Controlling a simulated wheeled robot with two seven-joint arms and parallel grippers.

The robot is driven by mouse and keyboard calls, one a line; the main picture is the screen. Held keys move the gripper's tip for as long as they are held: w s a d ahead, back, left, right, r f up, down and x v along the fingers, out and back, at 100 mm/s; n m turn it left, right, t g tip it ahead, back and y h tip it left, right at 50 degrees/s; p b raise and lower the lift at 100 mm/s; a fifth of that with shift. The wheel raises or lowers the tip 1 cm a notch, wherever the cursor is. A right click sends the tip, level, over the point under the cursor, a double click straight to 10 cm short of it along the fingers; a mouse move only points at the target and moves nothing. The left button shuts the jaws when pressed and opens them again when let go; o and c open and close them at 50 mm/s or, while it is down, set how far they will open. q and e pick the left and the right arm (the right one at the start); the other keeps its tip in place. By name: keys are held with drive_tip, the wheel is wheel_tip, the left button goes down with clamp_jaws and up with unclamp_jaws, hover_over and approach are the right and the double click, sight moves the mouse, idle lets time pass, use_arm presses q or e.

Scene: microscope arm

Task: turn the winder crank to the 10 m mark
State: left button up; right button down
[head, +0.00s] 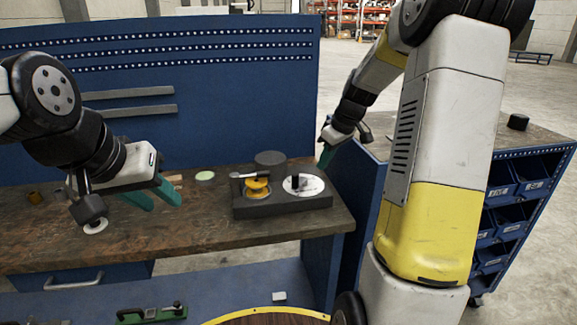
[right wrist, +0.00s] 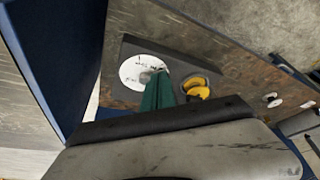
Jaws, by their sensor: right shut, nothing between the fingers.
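The winder is a dark grey block (head: 282,207) on the bench, with a white marked dial (head: 312,187) on its right and a yellow spool (head: 257,190) on its left. A black upright knob (head: 295,183) stands at the dial. The dial (right wrist: 132,72) and spool (right wrist: 197,88) also show in the right wrist view; the dial marks are too small to read. My right gripper (head: 325,158) is up and right of the dial, shut and empty; its teal fingers (right wrist: 158,90) partly cover the block in the wrist view. My left gripper (head: 153,199) is open and empty, left of the winder.
The blue pegboard (head: 220,100) rises behind the bench (head: 200,234). A blue cart with bins (head: 515,190) stands at the right.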

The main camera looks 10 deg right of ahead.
approach(297, 188)
wheel_tip(297, 188, down, 5)
drive_tip(key=s+d, duration=0.2)
drive_tip(key=shift+w+a+r, duration=0.2)
drive_tip(key=shift+w+a, duration=0.3)
drive_tip(key=shift+w+a+r, duration=0.2)
drive_tip(key=shift+w+a, duration=0.3)
drive_tip(key=shift+w, duration=0.05)
drive_tip(key=shift+w+a, duration=0.3)
drive_tip(key=shift+w, duration=0.15)
drive_tip(key=shift+w+a, duration=0.1)
drive_tip(key=shift+a, duration=0.1)
